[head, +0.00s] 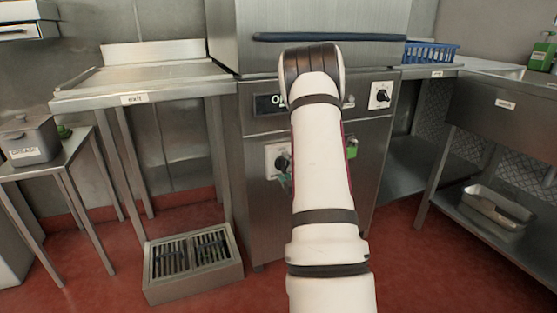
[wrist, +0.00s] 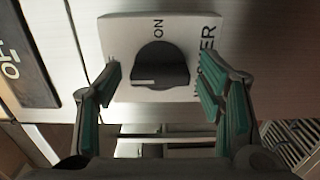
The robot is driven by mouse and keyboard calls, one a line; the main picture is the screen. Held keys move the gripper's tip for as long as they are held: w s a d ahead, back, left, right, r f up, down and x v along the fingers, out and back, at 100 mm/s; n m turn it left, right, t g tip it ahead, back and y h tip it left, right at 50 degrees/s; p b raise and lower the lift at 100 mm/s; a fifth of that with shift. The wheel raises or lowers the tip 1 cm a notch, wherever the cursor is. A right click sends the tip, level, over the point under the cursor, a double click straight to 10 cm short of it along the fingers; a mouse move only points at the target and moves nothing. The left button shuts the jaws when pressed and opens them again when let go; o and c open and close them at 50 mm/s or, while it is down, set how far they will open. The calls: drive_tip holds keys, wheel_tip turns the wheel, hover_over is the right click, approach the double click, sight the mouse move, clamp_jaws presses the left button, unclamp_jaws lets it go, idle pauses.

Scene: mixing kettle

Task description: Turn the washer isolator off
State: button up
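The washer isolator is a white plate (wrist: 125,28) with a round black knob (wrist: 165,62) on the steel machine front. In the wrist view the plate appears turned sideways. "ON" is printed above the knob, and a larger label ending in "ER" runs along the right side, partly hidden by a finger. A pale pointer mark on the knob lies at its lower left, not toward "ON". My gripper (wrist: 160,72) is open, its green-padded fingers on either side of the knob; I cannot tell whether they touch it. In the head view, the knob (head: 282,161) shows just left of my arm.
A second white switch plate (head: 380,95) with a black knob is at the machine's upper right. A dark display (head: 268,104) is partly behind my arm. The exit table (head: 135,90) stands left, with a floor drain box (head: 192,264) below. A blue basket (head: 430,53) sits right.

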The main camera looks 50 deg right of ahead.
drive_tip(key=v, duration=0.7)
idle(0.5)
idle(0.5)
